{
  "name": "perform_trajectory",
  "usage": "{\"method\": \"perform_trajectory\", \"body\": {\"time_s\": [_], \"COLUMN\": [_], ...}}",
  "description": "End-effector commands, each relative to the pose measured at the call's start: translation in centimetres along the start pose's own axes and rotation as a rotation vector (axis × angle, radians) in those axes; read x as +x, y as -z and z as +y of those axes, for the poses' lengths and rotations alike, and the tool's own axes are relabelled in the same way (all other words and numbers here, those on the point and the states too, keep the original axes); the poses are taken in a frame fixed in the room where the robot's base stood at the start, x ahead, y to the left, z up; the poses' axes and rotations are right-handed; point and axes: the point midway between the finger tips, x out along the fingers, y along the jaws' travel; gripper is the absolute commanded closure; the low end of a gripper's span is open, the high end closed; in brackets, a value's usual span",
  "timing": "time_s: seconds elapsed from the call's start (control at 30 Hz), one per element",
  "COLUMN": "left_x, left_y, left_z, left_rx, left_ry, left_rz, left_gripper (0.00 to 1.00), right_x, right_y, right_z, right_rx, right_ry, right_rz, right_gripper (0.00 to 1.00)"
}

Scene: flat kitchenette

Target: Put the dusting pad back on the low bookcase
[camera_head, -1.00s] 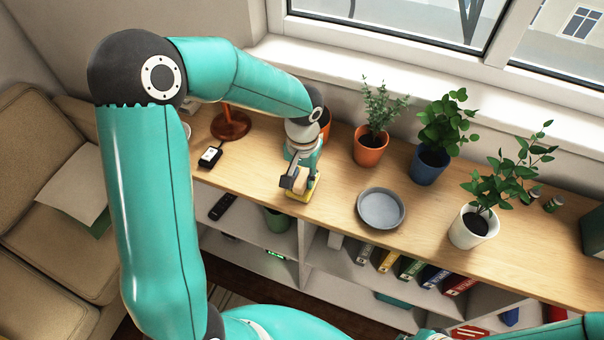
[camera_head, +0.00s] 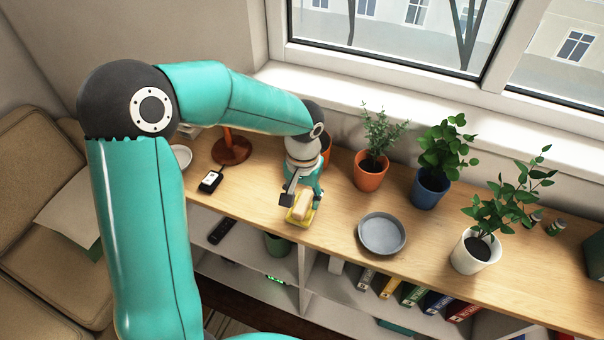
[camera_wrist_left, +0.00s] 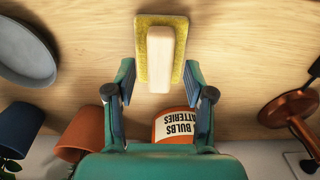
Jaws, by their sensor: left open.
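The dusting pad (camera_head: 301,213) is yellow with a cream block handle on top. It lies flat on the wooden top of the low bookcase (camera_head: 335,222). In the left wrist view the pad (camera_wrist_left: 143,50) is just beyond my fingertips. My left gripper (camera_head: 302,194) is open, directly behind the pad on its window side. My right gripper is not in view.
A grey dish (camera_head: 382,234) stands right of the pad. Potted plants (camera_head: 370,171) line the window side. An orange tin labelled for bulbs and batteries (camera_wrist_left: 175,125) is close to my left gripper. A red-brown lamp base (camera_head: 231,150) and a black device (camera_head: 210,182) stand to the left.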

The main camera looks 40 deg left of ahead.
Motion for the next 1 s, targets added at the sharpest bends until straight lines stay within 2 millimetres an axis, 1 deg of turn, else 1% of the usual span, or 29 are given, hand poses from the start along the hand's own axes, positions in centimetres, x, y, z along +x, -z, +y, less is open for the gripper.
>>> {"method": "perform_trajectory", "body": {"time_s": [0.03,0.1,0.3,0.4,0.5,0.67,1.0], "left_x": [-1.1,-2.5,-6.6,-8.1,-9.1,-9.8,-9.8], "left_y": [0.1,0.1,0.1,0.1,0.0,0.0,0.0], "left_z": [0.1,0.1,0.1,0.1,0.1,0.1,0.1], "left_rx": [0.001,0.001,0.002,0.002,0.002,0.002,0.002], "left_ry": [-0.003,-0.002,-0.002,-0.002,-0.002,-0.001,-0.001], "left_rz": [0.006,0.007,0.005,0.003,0.002,-0.001,-0.001], "left_gripper": [0.47,0.47,0.47,0.47,0.47,0.47,0.47], "right_x": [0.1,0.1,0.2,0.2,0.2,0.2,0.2], "right_y": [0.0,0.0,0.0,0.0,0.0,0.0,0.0], "right_z": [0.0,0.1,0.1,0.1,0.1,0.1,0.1], "right_rx": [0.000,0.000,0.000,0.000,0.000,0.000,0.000], "right_ry": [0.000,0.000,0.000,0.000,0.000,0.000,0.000], "right_rz": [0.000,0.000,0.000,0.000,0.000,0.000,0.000], "right_gripper": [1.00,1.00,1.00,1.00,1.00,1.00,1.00]}}
